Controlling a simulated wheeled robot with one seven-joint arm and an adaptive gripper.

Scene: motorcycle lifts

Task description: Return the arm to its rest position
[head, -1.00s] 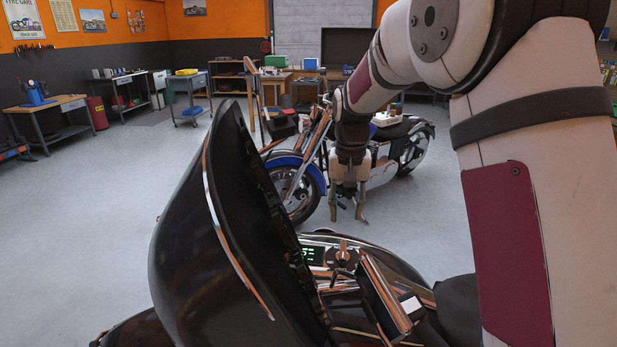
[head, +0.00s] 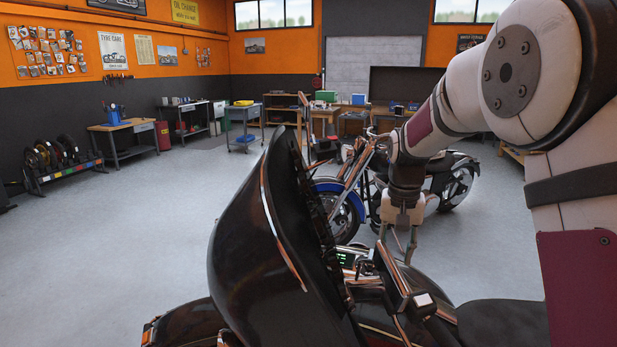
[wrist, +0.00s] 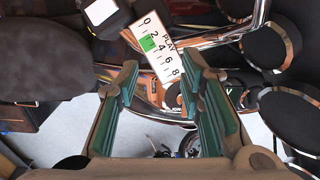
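My gripper (head: 397,245) hangs pointing down from my bent arm, above the dash of the black motorcycle (head: 285,265) in the head view. In the wrist view my gripper (wrist: 160,95) has its two green-padded fingers spread apart, with nothing held between them. Beyond the fingertips a white label (wrist: 155,48) with the digits 0 2 4 6 8, the word PLAY and a green patch shows on the motorcycle. A green lit display (head: 346,258) shows on the dash in the head view.
The black fairing stands tall left of my gripper. A blue-fendered motorcycle (head: 345,195) stands behind. The grey floor (head: 140,220) at the left is clear.

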